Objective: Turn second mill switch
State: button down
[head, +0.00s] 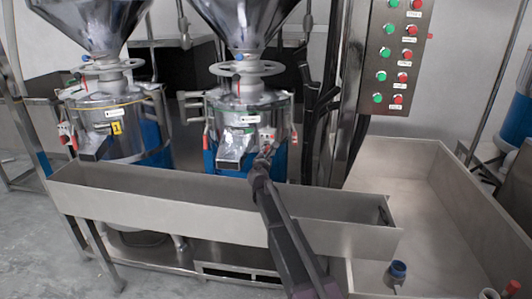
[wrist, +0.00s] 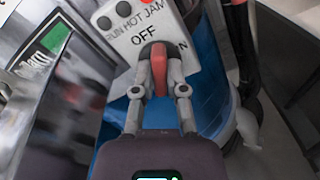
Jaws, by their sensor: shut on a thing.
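The second mill (head: 245,105) is the right one of two steel mills in the head view. Its switch is on a pale box (head: 267,136) on the mill's front. In the wrist view, the red switch handle (wrist: 160,66) stands out from a panel (wrist: 127,42) marked RUN, HOT, JAM and OFF. An N shows at the right, the rest of that word hidden. My gripper (wrist: 159,82) is shut on the red handle, one finger on each side. In the head view, my gripper (head: 262,157) reaches the switch box from below; the handle is mostly hidden there.
The first mill (head: 112,125) stands at the left. A long steel trough (head: 170,200) runs in front of both mills, under my arm. A panel with green and red buttons (head: 391,58) is at the upper right. A steel bin (head: 395,180) lies at the right.

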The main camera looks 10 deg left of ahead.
jog(key=n, duration=0.5)
jog(key=shift+w, duration=0.2)
jog(key=shift+n, duration=0.3)
jog(key=c, duration=0.7)
grip_release()
jog(key=shift+s, duration=0.2)
jog(key=s, duration=1.1)
jog(key=shift+s+a, duration=0.25)
jog(key=shift+s, duration=0.1)
jog(key=shift+s, duration=0.1)
